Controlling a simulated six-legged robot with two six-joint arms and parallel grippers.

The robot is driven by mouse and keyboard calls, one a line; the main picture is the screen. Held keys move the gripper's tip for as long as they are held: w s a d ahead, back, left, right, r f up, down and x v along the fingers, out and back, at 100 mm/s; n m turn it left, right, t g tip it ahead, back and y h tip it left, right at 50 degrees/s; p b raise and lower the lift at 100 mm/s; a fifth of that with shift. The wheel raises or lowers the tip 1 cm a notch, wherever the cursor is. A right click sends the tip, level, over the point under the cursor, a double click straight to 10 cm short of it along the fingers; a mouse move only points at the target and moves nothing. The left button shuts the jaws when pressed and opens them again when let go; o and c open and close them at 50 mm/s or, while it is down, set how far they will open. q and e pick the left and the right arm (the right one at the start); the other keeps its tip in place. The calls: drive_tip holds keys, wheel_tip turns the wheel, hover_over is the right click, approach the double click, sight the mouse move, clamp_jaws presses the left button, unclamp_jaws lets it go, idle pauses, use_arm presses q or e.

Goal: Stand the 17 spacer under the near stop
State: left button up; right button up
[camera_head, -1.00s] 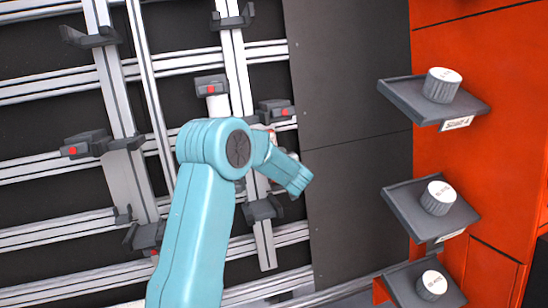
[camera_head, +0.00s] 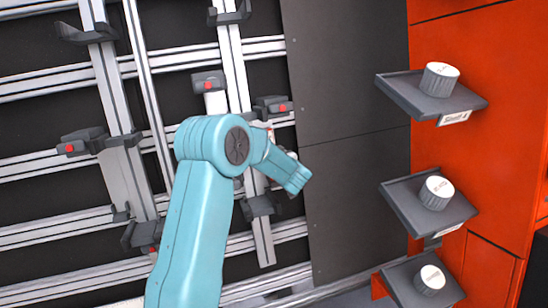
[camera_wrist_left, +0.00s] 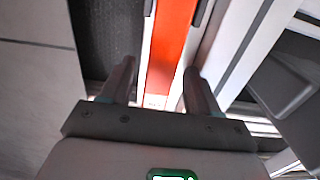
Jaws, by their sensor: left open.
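In the head view my teal left arm covers the middle of the rails, and its gripper is mostly hidden behind it. In the left wrist view the left gripper (camera_wrist_left: 157,78) is open. An orange-red strip (camera_wrist_left: 172,45) shows between and beyond its fingers; I cannot tell what it belongs to or its distance. I cannot read which piece is the 17 spacer. My right gripper is out of view.
Grey shelves (camera_head: 398,90) on an orange-red cabinet (camera_head: 480,60) at the right each bear a white-topped knurled piece, such as the top one (camera_head: 440,80). More stops, like the left one (camera_head: 80,142), sit along the rails. A dark plain panel (camera_head: 350,70) lies between.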

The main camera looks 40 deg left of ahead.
use_arm(q)
drive_tip(key=v, duration=1.6)
drive_tip(key=shift+p, duration=0.35)
drive_tip(key=s+d+f+m+t+h+p, duration=0.15)
drive_tip(key=d+f+m+h, duration=0.6)
drive_tip(key=d+f, duration=0.75)
drive_tip(key=s+d+f+m+g+h, duration=0.1)
drive_tip(key=s+d+f+g+h, duration=0.2)
drive_tip(key=s+d+f, duration=0.2)
drive_tip(key=s+d+f+m+g+h, duration=0.2)
drive_tip(key=s+d+f+g+h, duration=0.1)
drive_tip(key=s, duration=0.9)
wheel_tip(320, 180, down, 3)
drive_tip(key=shift+s+d+r+g+h, duration=0.2)
drive_tip(key=shift+d+g+h, duration=0.15)
drive_tip(key=shift+d+h, duration=0.6)
drive_tip(key=shift+d, duration=0.1)
